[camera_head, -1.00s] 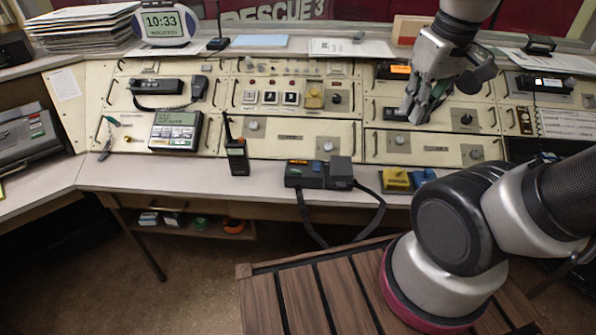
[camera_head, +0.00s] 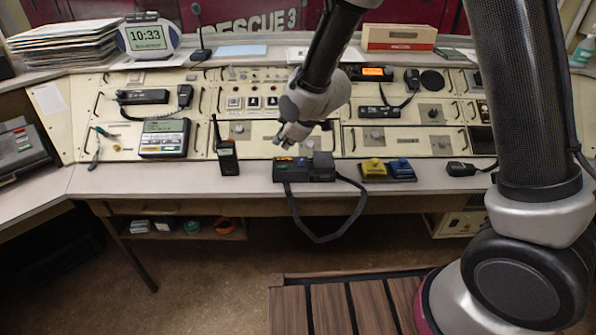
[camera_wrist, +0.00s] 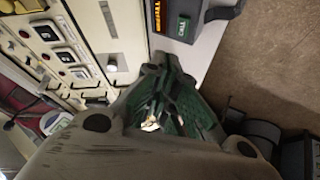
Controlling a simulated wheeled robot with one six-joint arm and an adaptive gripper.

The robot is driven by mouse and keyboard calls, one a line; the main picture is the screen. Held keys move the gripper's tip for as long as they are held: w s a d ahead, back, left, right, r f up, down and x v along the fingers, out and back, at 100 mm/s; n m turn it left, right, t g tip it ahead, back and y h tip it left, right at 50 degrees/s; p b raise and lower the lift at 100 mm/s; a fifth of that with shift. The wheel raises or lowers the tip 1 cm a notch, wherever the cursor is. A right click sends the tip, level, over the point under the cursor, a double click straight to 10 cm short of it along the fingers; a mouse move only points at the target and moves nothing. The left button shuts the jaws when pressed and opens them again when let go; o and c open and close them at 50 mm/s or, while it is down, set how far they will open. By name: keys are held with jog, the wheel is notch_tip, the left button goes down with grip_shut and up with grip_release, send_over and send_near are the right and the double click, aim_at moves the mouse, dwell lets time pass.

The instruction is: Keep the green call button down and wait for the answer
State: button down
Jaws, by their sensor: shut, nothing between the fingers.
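The green call button (camera_wrist: 183,28) is a lit green key with lettering on a dark desk unit, next to an amber display. In the head view the dark desk unit (camera_head: 318,171) lies at the desk's front edge, its small coloured face at the left; the button is tiny there. My gripper (camera_head: 278,142) is shut and empty, hanging just behind and above the left part of the unit. In the wrist view its dark green fingertips (camera_wrist: 166,68) are together, below and left of the button in the picture. I see no contact with it.
A handheld radio (camera_head: 227,152) stands upright left of the gripper. Yellow and blue buttons (camera_head: 387,169) sit on a base to the right. The switch panel (camera_head: 235,130) rises behind.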

aim_at(280, 168)
jog(key=shift+w+a+r+n+t+y, duration=0.3)
jog(key=shift+w+a+r+n, duration=0.1)
jog(key=shift+w+r, duration=0.15)
jog(key=shift+w+a+r+n+t+y, duration=0.2)
jog(key=shift+w+a+r+n+t, duration=0.15)
jog(key=shift+r, duration=0.25)
jog(key=shift+f, duration=4.45)
jog(key=shift+f, duration=0.35)
jog(key=shift+f, duration=0.4)
jog(key=shift+r, duration=0.8)
